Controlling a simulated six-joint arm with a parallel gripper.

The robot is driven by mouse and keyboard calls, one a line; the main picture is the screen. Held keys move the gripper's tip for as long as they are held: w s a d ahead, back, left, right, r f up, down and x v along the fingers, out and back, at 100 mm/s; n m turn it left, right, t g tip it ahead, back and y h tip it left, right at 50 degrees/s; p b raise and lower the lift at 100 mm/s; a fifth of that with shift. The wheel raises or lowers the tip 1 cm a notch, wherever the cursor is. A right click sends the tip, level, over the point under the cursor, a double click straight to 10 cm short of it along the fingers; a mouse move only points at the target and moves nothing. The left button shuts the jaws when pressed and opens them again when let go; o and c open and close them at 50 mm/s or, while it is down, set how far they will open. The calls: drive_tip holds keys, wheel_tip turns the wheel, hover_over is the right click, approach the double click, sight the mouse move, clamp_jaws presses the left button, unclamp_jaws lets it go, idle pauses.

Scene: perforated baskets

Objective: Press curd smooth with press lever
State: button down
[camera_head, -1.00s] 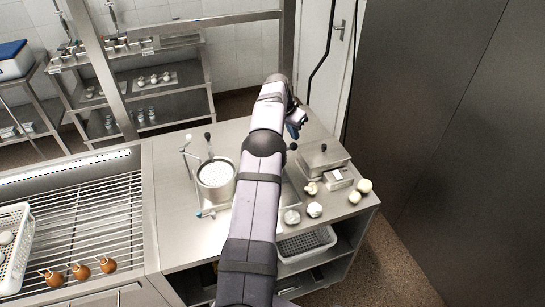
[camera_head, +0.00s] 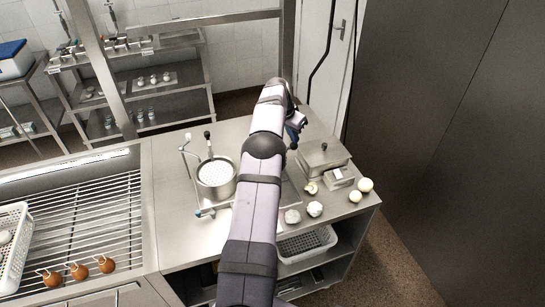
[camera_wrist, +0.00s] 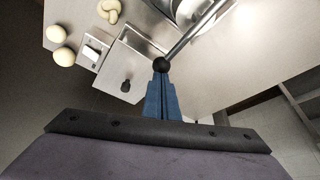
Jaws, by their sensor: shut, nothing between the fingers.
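A black ball knob (camera_wrist: 161,64) sits on the end of a metal lever rod (camera_wrist: 186,38), just beyond my fingertips in the wrist view. My gripper (camera_wrist: 161,76) has its blue fingers together and empty; their tips look close to or against the knob, and I cannot tell if they touch. The rod runs up to the right, across the round pot at the top edge. In the head view the knob (camera_head: 293,146) is just below my gripper (camera_head: 292,135).
A lidded steel box (camera_head: 322,157) and a small scale (camera_head: 338,178) stand right of my arm. Pale balls (camera_head: 365,185) and white lumps (camera_head: 315,209) lie near the front edge. A thin bent rod (camera_head: 186,160) stands left of the pot. The counter's left part (camera_head: 165,220) is clear.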

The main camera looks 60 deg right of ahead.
drive_tip(key=shift+f+b, duration=0.75)
drive_tip(key=shift+f, duration=0.6)
drive_tip(key=shift+r, duration=0.2)
drive_tip(key=shift+r+p, duration=1.75)
drive_tip(key=shift+r, duration=0.45)
drive_tip(key=shift+f, duration=0.3)
drive_tip(key=shift+f+b, duration=0.35)
drive_tip(key=shift+b, duration=0.05)
drive_tip(key=shift+f+b, duration=0.4)
drive_tip(key=shift+f, duration=0.25)
drive_tip(key=shift+f+b, duration=0.45)
drive_tip(key=shift+f, duration=0.5)
drive_tip(key=shift+r+p, duration=1.45)
drive_tip(key=shift+r, duration=0.8)
